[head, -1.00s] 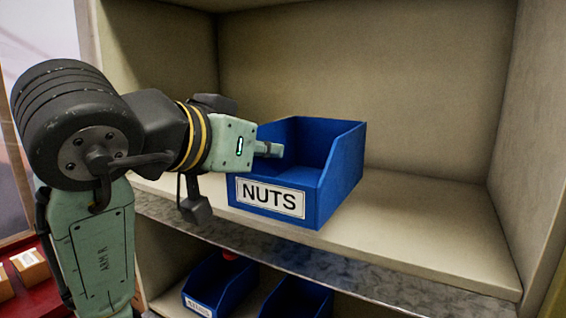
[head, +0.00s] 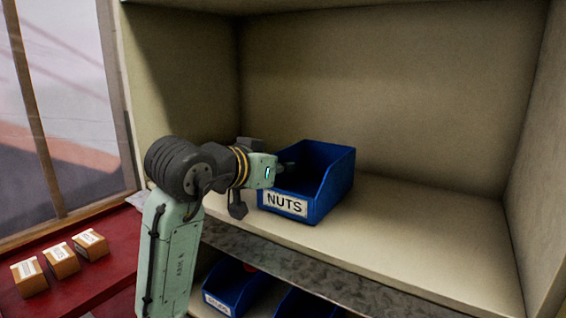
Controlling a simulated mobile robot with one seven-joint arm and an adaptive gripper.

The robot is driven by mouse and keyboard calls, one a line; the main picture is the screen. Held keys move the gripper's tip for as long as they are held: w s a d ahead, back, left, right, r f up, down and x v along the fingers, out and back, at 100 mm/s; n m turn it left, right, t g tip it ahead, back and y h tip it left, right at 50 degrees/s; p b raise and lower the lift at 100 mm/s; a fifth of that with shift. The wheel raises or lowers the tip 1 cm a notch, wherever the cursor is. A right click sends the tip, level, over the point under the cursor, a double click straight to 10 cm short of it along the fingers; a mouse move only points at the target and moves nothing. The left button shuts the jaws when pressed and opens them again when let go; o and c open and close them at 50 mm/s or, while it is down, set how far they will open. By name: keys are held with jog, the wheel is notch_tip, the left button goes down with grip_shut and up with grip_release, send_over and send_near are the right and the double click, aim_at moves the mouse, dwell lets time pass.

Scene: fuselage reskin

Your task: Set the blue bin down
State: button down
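The blue bin (head: 329,195) with a white NUTS label stands upright inside the beige upper shelf compartment. It looks level on or just above the shelf board (head: 400,240); I cannot tell if a thin gap is left under it. My gripper (head: 287,167) is at the bin's upper left side, coming from the left. Its visible fingertip reaches over the left wall into the bin, and it looks shut on that wall. The other finger is hidden. The inside of the bin that I can see looks empty.
The shelf board right of the bin is clear, up to the right side wall (head: 530,150). A metal strip (head: 290,262) runs along its front edge. More blue bins (head: 233,285) sit on the level below. Several small labelled boxes (head: 60,260) stand on a red surface at left.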

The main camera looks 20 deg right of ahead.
jog(key=shift+f, duration=0.15)
jog(key=shift+f, duration=0.1)
jog(key=c, duration=1.8)
grip_release()
